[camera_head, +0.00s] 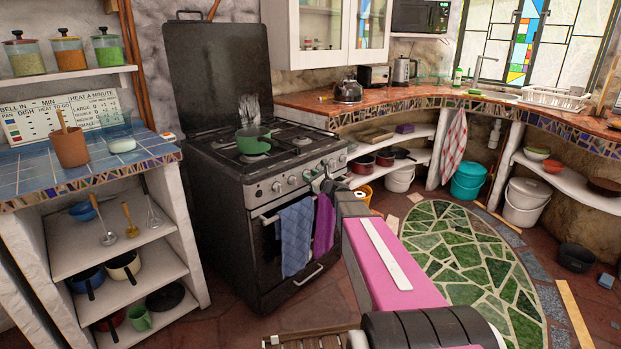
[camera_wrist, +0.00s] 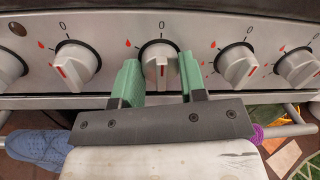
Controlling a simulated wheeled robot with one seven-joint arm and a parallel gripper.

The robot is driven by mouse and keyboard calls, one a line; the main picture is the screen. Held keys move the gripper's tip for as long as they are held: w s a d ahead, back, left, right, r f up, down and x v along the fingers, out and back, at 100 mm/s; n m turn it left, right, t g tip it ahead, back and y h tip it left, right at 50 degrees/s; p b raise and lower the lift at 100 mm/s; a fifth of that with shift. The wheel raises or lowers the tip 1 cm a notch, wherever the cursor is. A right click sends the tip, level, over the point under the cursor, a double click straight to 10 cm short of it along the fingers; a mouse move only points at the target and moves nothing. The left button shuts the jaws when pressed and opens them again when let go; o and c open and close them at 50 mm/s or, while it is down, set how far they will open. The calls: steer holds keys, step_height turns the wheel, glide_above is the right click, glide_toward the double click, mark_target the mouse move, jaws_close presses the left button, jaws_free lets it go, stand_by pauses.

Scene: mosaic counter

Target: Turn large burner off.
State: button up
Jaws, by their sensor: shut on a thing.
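The black stove (camera_head: 235,190) stands left of centre in the head view, with a row of control knobs along its front panel. In the wrist view my gripper (camera_wrist: 159,70) has its green fingers on either side of one knob (camera_wrist: 159,62) and is shut on it. This knob's red mark is near vertical, below the printed 0. Neighbouring knobs show at left (camera_wrist: 75,66) and right (camera_wrist: 237,65). In the head view my gripper (camera_head: 322,181) is at the right part of the panel and hides the knob it holds.
Blue (camera_head: 295,235) and purple (camera_head: 324,225) towels hang on the oven handle below my gripper. A tiled counter (camera_head: 85,165) stands to the left. A curved counter (camera_head: 420,94) runs along the back right. The green mosaic floor (camera_head: 470,260) is clear.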

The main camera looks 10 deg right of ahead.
steer(key=shift+m, duration=0.3)
steer(key=o, duration=0.9)
steer(key=v, duration=1.1)
